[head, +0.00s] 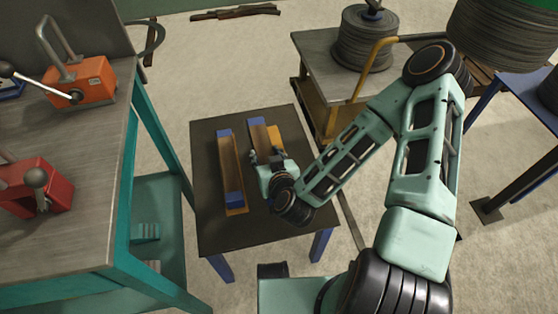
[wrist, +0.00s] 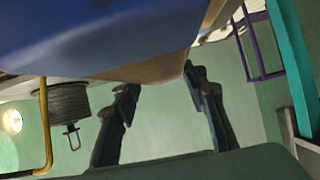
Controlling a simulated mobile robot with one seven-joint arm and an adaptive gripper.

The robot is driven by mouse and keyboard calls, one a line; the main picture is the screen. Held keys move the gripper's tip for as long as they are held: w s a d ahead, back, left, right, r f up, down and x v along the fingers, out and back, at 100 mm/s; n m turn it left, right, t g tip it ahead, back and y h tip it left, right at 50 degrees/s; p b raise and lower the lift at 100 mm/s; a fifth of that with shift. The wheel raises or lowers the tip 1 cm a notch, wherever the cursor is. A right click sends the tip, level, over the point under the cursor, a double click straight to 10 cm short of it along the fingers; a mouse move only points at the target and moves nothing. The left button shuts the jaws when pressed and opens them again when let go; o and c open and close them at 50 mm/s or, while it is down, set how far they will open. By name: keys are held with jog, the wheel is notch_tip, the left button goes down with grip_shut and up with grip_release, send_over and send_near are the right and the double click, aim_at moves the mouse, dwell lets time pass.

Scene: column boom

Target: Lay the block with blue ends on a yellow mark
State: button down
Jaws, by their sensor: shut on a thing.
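Two long wooden blocks with blue ends are on or over a small dark-topped table (head: 290,120). The left block (head: 231,165) lies lengthwise, with a yellow edge (head: 237,211) showing at its near end. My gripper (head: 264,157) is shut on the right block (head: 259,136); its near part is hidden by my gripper. A yellow mark (head: 275,138) shows along the right block's right side. I cannot tell whether the held block touches the table. In the wrist view, the held block (wrist: 110,40) fills the top, blue and brown, at my finger tips (wrist: 160,85).
A teal-legged bench (head: 90,150) with an orange device (head: 82,80) and a red device (head: 38,188) stands at left. A table with a cable reel (head: 362,45) and a yellow rail (head: 365,75) stands behind. The dark table's near part is clear.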

jog(key=shift+w+d+f+b, duration=0.35)
jog(key=shift+w+f+b, duration=0.35)
jog(key=shift+b, duration=0.4)
jog(key=w+d+f+b, duration=0.1)
jog(key=w+f, duration=0.1)
jog(key=w+d+f+b, duration=0.1)
jog(key=w+f, duration=0.1)
jog(key=w+d+f+b, duration=0.1)
jog(key=w+f, duration=0.1)
jog(key=shift+w, duration=0.25)
jog(key=f+b, duration=0.1)
jog(key=f, duration=0.2)
jog(key=shift+w+d+f+b, duration=0.15)
jog(key=shift+w+f+b, duration=0.05)
jog(key=shift+b, duration=0.2)
jog(key=c, duration=1.2)
grip_release()
jog(key=shift+o, duration=0.2)
